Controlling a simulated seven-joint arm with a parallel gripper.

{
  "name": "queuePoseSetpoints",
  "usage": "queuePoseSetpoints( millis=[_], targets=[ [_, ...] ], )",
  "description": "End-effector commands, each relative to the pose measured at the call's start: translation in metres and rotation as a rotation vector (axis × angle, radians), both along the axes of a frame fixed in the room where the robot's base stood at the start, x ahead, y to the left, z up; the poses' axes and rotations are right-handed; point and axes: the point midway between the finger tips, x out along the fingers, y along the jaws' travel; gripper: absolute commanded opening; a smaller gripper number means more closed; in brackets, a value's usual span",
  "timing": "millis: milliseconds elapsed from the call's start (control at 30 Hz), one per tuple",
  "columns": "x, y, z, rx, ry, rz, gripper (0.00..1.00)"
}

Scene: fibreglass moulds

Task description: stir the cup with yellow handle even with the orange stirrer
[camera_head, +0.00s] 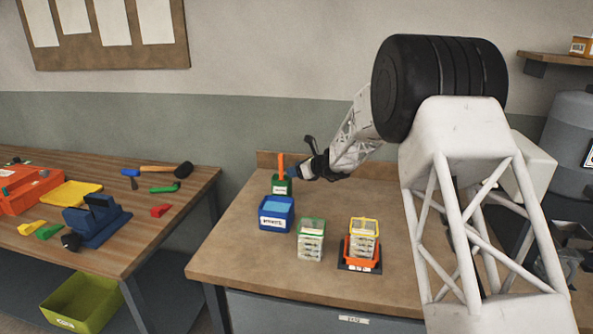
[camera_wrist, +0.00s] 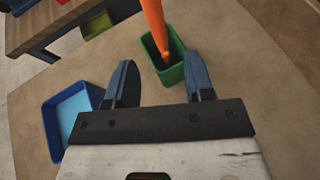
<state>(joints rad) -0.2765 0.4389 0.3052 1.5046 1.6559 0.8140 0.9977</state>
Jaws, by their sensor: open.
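The orange stirrer (camera_head: 281,166) stands upright in a small green holder (camera_head: 281,186) at the back of the bench. In the wrist view the stirrer (camera_wrist: 154,25) rises from the green holder (camera_wrist: 172,72), just beyond my fingertips. My gripper (camera_wrist: 162,80) is open and empty, with blue fingers pointing toward the holder. In the head view it is just right of the stirrer. A clear cup with a yellow rim and handle (camera_head: 364,238) stands on an orange-and-black base (camera_head: 347,262). A similar clear cup with a green rim (camera_head: 311,239) stands to its left.
A blue bin (camera_head: 276,225) with light blue contents sits in front of the green holder; it shows at left in the wrist view (camera_wrist: 51,137). The bench (camera_head: 232,255) is clear around them. Another table with tools (camera_head: 149,218) stands at left.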

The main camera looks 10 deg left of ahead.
Motion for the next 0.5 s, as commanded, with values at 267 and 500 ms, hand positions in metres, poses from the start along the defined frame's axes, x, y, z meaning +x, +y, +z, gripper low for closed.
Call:
queuePoseSetpoints(
  millis=[267, 500],
  targets=[
    [0.004, 0.010, -0.004, 0.000, -0.001, 0.001, 0.48],
    [0.012, 0.031, -0.013, 0.000, 0.000, 0.002, 0.48]
  ],
)
